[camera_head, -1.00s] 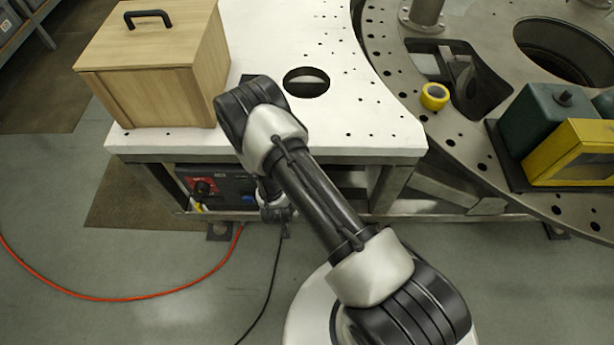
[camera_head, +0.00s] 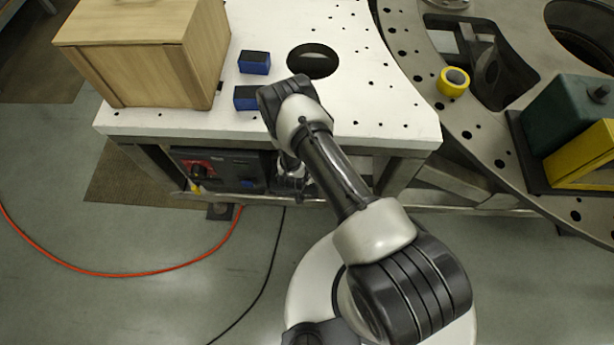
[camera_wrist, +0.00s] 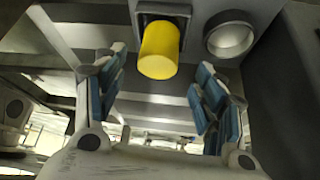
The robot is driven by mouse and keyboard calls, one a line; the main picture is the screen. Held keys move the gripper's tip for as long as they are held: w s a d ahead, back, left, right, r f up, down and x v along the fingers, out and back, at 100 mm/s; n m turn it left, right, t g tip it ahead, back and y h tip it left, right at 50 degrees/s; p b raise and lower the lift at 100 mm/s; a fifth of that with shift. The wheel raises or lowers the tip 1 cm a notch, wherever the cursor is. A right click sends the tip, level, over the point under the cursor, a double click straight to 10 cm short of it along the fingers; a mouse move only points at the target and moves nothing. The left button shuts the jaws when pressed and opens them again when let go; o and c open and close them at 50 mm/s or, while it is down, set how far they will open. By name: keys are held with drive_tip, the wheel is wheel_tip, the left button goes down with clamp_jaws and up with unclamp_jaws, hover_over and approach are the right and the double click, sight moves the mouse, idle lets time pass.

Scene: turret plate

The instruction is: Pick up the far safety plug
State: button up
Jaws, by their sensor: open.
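A yellow cylinder (camera_wrist: 160,50), which looks like a safety plug, sits in a square dark socket of a grey panel in the wrist view. My gripper (camera_wrist: 161,62) is open, with blue-padded fingers on either side of the line to this cylinder; nothing is held. A gap to the cylinder seems to remain, but its size is unclear. In the head view my gripper (camera_head: 291,180) is mostly hidden behind my arm, low at the table's front. A small yellow piece (camera_head: 196,187) shows under the dark control panel (camera_head: 225,170); I cannot tell whether it is the same plug.
An empty round socket (camera_wrist: 230,39) is right of the cylinder. The white table (camera_head: 370,100) overhangs the panel and carries a wooden box (camera_head: 130,60) and blue blocks (camera_head: 254,62). A yellow tape roll (camera_head: 453,82) lies on the turret plate (camera_head: 480,140). An orange cable (camera_head: 120,274) crosses the floor.

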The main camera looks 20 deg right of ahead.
drive_tip(key=x, duration=0.1)
drive_tip(key=b+x, duration=0.1)
drive_tip(key=x, duration=0.3)
drive_tip(key=shift+s+f+b, duration=0.15)
drive_tip(key=shift+s+b, duration=0.15)
drive_tip(key=shift+s, duration=0.1)
drive_tip(key=shift+w+d+f, duration=0.15)
drive_tip(key=shift+w+f, duration=0.1)
drive_tip(key=shift+f, duration=0.15)
drive_tip(key=shift+r, duration=0.1)
drive_tip(key=shift+c, duration=0.5)
drive_tip(key=c, duration=1.2)
drive_tip(key=shift+o, duration=0.2)
